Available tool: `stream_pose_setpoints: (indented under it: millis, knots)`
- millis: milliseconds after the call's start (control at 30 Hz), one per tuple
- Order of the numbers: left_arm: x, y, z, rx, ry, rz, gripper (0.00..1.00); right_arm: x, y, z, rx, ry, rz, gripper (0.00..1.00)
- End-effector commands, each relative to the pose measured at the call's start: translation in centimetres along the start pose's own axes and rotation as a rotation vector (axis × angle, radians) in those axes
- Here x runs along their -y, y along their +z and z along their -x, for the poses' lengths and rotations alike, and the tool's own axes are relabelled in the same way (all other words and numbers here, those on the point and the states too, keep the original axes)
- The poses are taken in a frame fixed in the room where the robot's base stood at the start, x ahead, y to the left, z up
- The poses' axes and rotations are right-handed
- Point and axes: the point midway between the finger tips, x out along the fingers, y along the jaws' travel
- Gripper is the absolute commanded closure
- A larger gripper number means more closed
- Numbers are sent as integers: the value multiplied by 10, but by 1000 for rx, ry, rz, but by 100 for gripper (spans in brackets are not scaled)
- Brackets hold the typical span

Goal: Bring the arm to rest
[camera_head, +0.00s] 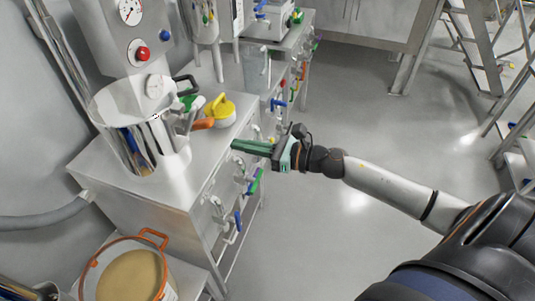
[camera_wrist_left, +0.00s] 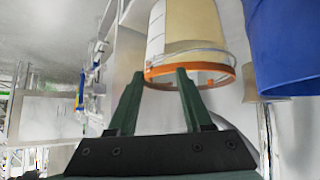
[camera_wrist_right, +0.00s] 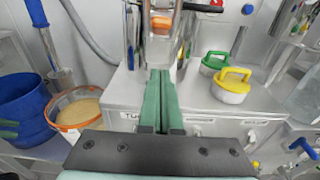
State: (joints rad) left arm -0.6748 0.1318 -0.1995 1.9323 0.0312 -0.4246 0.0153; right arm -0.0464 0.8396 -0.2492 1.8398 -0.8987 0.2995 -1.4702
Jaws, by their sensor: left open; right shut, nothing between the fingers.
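My right arm reaches in from the right in the head view. Its gripper (camera_head: 254,148) is shut with nothing held, and points at the front of the steel cabinet (camera_head: 135,200). In the right wrist view the green fingers (camera_wrist_right: 159,100) lie together, with the cabinet front and steel vessel beyond. My left gripper (camera_wrist_left: 155,95) is open and empty in the left wrist view. Its fingers point toward a bucket with an orange rim (camera_wrist_left: 205,77), and I cannot tell whether they touch it. The left gripper is out of the head view.
A steel vessel (camera_head: 172,150) and a yellow-lidded container (camera_head: 221,110) stand on the cabinet. Coloured valve handles (camera_head: 254,182) stick out of its front. An orange-rimmed bucket of tan powder (camera_head: 128,278) sits lower left. A blue bin (camera_wrist_right: 24,110) stands beside it. The floor (camera_head: 330,110) is clear.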

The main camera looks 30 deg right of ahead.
Motion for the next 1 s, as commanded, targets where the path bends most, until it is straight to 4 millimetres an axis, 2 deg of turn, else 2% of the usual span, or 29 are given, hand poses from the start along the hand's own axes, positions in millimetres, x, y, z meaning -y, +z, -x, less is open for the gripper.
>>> stream_pose_setpoints:
  millis: [200, 400, 767, 867, 967, 1000]
  knots:
    - [-5, -5, -6, -12, 12, -3, 50, -1, 1, 32, -3, 2, 0, 100]
    - [-4, -5, -8, -12, 13, -6, 50, -1, 4, 51, -1, 1, 0, 100]
    - [-4, -6, -9, -14, 13, -8, 50, -1, 7, 59, 1, 1, -3, 100]
    - [-4, -9, -6, -14, 13, -8, 50, -1, 4, 60, 12, -24, -97, 100]
    - [-5, -17, 1, -16, 12, -8, 50, -2, -5, 62, 48, -98, -383, 100]
    - [-4, -20, 4, -17, 12, -8, 50, -2, -13, 64, 69, -141, -555, 100]
